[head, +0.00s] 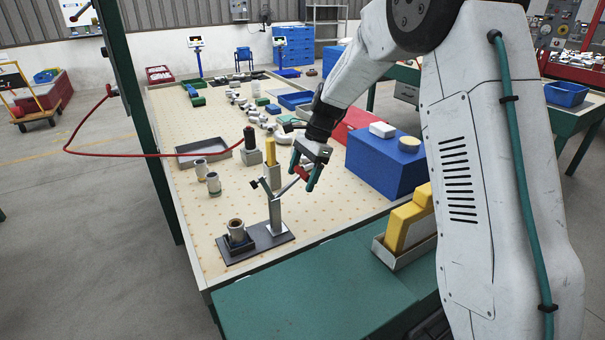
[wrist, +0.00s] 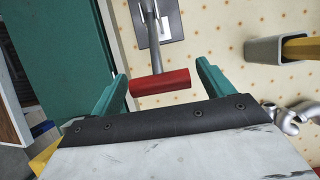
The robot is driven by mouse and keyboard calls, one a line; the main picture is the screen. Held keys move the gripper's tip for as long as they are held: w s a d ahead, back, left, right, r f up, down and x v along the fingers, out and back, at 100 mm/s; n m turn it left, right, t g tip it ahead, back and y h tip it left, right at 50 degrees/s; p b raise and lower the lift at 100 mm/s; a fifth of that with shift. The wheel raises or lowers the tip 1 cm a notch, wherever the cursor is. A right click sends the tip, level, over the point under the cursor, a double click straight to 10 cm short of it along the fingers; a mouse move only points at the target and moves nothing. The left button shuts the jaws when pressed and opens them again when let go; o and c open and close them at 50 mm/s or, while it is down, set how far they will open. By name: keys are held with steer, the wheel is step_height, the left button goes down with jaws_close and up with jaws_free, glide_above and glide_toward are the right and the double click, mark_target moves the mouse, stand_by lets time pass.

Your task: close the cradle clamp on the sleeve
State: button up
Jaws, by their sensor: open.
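The cradle clamp has a grey post (head: 275,216) on a dark base plate (head: 277,240). Its lever slants up to the right to a red handle (head: 302,173), and its short other arm sticks out left, apart from the sleeve. The sleeve (head: 236,231) stands upright in the cradle at the plate's left end. My gripper (head: 307,177) is open at the red handle. In the wrist view the handle (wrist: 161,83) lies crosswise between the teal fingers, with narrow gaps at its ends. The sleeve is not seen in the wrist view.
Two more sleeves (head: 207,178) stand behind the clamp. A grey holder with a yellow block (head: 270,152) stands close behind my gripper. A blue box (head: 385,163) is to the right, and a yellow part in a tray (head: 405,222) is at the front right.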

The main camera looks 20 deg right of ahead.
steer(key=c, duration=1.4)
steer(key=shift+s+a+r+t+h, duration=0.2)
steer(key=shift+a+r+t+h, duration=0.2)
steer(key=shift+a+r+h, duration=1.1)
steer(key=h, duration=0.1)
steer(key=a+r+h, duration=0.1)
steer(key=a+h, duration=0.1)
steer(key=h, duration=0.1)
steer(key=shift+s+a+r+t, duration=0.2)
steer(key=shift+s+t, duration=0.1)
steer(key=shift+t, duration=0.1)
steer(key=shift+s+a+r+h, duration=0.1)
steer(key=shift+a+r+h, duration=0.05)
steer(key=shift+a+h, duration=0.45)
steer(key=shift+s+a+r+h, duration=0.1)
steer(key=shift+a+h, duration=0.45)
steer(key=shift+h, duration=0.05)
steer(key=a+h, duration=0.1)
steer(key=a+t+h, duration=0.1)
steer(key=shift+s+a+h, duration=0.25)
steer(key=shift+s+h, duration=0.05)
steer(key=shift+h, duration=0.1)
steer(key=shift+s+a+f, duration=0.1)
steer(key=shift+a, duration=0.5)
